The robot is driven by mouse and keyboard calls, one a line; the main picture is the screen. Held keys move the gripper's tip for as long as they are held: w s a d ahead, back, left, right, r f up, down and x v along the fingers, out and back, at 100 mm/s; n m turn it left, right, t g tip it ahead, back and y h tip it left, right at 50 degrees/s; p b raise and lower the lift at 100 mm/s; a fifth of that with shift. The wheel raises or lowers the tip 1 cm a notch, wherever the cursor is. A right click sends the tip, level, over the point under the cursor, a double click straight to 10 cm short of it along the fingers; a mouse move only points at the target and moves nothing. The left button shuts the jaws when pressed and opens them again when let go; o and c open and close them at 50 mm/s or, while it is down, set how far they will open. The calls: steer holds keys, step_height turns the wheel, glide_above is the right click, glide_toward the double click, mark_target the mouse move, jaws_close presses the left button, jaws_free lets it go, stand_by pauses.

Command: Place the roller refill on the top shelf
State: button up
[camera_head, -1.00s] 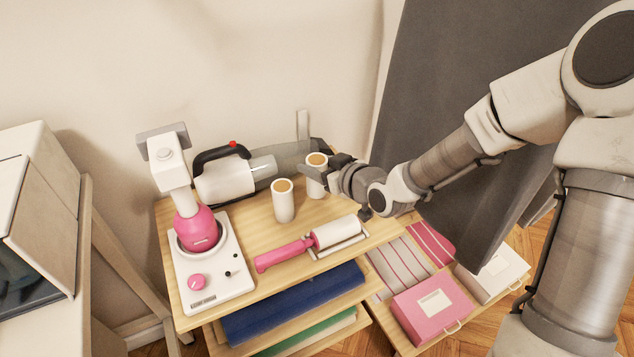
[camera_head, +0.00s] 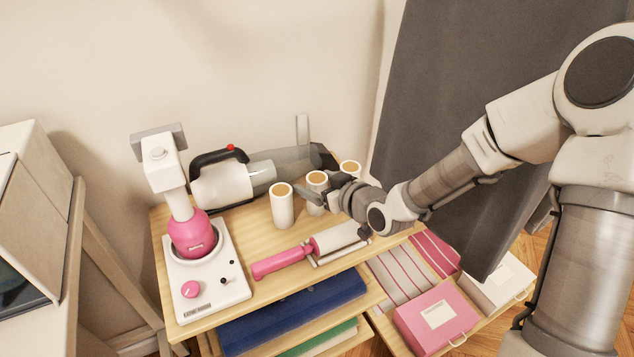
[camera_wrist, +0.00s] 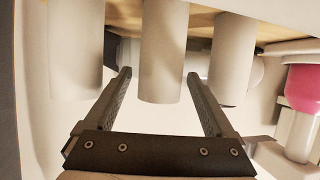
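Three upright white rolls with tan tops, the roller refills, stand in a row at the back of the wooden top shelf (camera_head: 190,305): a left one (camera_head: 282,208), a middle one (camera_head: 317,203) and a right one (camera_head: 350,167). The task does not tell which is meant. My gripper (camera_head: 322,191) is at the middle roll. In the wrist view its fingers (camera_wrist: 160,75) are spread, one on each side of the middle roll (camera_wrist: 163,50), with small gaps at the tips. The left roll and right roll stand close outside the fingers.
A pink-handled lint roller (camera_head: 310,250) lies in front of the rolls. A handheld vacuum (camera_head: 225,183) lies behind and left. A white device with a pink bulb (camera_head: 205,270) stands at left. Below are folded cloths and a pink box (camera_head: 435,318). A dark curtain (camera_head: 450,110) hangs at right.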

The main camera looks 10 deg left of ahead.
steer(key=shift+r+p, duration=0.3)
steer(key=p+v, duration=0.4)
steer(key=v, duration=0.5)
steer(key=shift+s+d+r, duration=0.2)
steer(key=shift+r, duration=0.15)
steer(key=shift+s+d+r+p, duration=0.1)
steer(key=shift+s+d+p, duration=0.2)
steer(key=shift+p, duration=0.85)
steer(key=shift+s+d+p, duration=0.45)
steer(key=shift+p, duration=0.75)
